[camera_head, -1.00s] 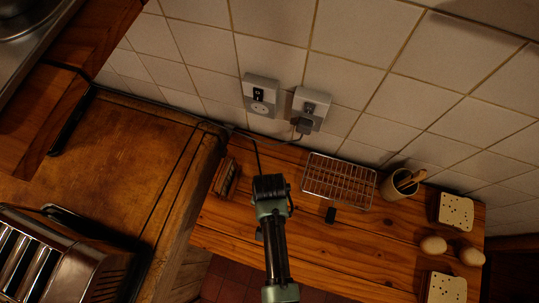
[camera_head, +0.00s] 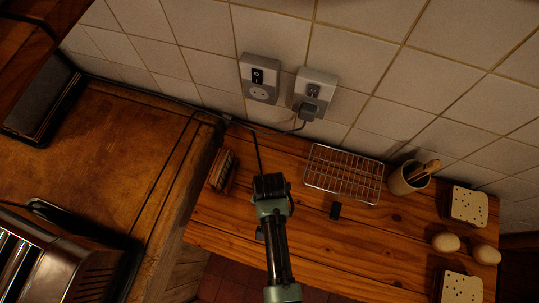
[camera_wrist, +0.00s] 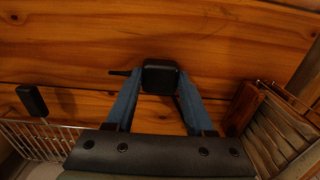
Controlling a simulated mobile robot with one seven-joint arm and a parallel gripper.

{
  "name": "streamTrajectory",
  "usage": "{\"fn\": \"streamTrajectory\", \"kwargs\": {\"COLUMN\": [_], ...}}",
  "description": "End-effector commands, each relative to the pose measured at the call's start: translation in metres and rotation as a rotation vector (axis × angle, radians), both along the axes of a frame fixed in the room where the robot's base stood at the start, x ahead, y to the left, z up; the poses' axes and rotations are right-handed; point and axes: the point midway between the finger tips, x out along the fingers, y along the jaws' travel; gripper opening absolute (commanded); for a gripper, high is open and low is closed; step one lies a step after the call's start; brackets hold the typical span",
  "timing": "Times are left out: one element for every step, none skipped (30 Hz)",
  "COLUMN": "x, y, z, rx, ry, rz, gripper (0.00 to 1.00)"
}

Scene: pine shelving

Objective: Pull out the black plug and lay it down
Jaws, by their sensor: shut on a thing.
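The black plug (camera_wrist: 160,76) is between the blue fingertips of my gripper (camera_wrist: 152,82) in the wrist view. A dark pin points left from it and a bit of cord shows below it. In the head view my gripper (camera_head: 271,186) is over the wooden shelf, and its fingertips and the plug are hidden. A dark cord runs from the wall corner down to the gripper. The left wall socket (camera_head: 261,94) is empty, with a black switch above it. I cannot tell whether the plug touches the wood.
A grey plug (camera_head: 308,111) sits in the right socket. Bare wood surrounds the gripper.

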Motion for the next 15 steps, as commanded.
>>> {"fn": "streamTrajectory", "kwargs": {"x": [0.0000,0.0001,0.0001,0.0001,0.0001,0.0000,0.0000,0.0000,0.0001,0.0000,0.0000,0.0000,0.0000,0.0001,0.0001], "y": [0.0001,0.0002,0.0002,0.0002,0.0002,0.0002,0.0002,0.0002,0.0002,0.0002,0.0002,0.0002,0.0002,0.0002,0.0002], "z": [-0.0043,-0.0048,-0.0052,-0.0054,-0.0054,-0.0052,-0.0050,-0.0049,-0.0047,-0.0047,-0.0046,-0.0047,-0.0046,-0.0047,-0.0047], "rx": [0.000,0.000,0.000,0.000,0.000,0.000,0.000,0.000,0.000,0.000,0.000,0.000,0.000,0.000,0.000], "ry": [0.000,0.000,0.000,0.000,0.000,0.000,0.000,0.000,0.000,0.000,0.000,0.000,0.000,0.000,0.000], "rz": [0.000,0.001,0.001,0.001,0.001,0.000,0.000,0.000,0.000,0.000,0.000,0.000,0.000,0.000,0.000], "gripper": [0.00,0.00,0.00,0.00,0.00,0.00,0.00,0.00,0.00,0.00,0.00,0.56,0.61,0.66,0.73]}}
